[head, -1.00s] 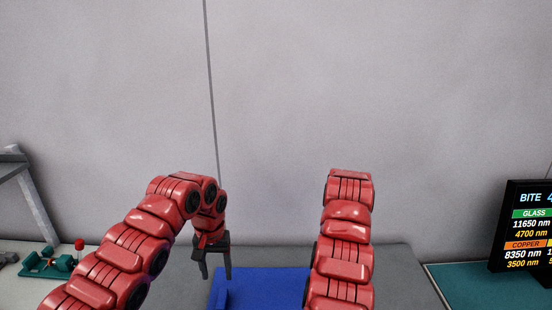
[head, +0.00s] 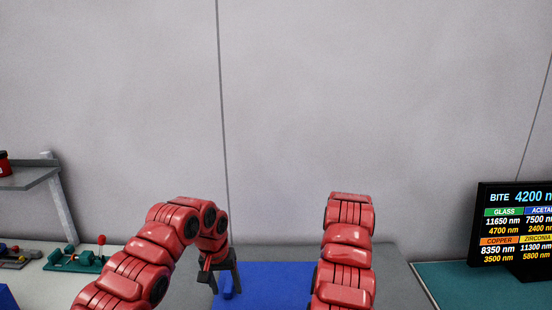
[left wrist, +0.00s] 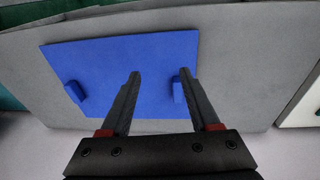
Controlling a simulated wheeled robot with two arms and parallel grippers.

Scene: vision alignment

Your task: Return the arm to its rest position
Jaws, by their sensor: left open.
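My left arm comes in from the left in the head view, bent over at the top with its wrist hanging down.
Two small blue blocks, a left one (left wrist: 75,92) and a right one (left wrist: 179,92), are at the mat. A dark screen (head: 512,250) stands at the right. A teal device with a red knob (head: 101,240) and a grey shelf (head: 30,178) are at the left. A plain wall is behind.

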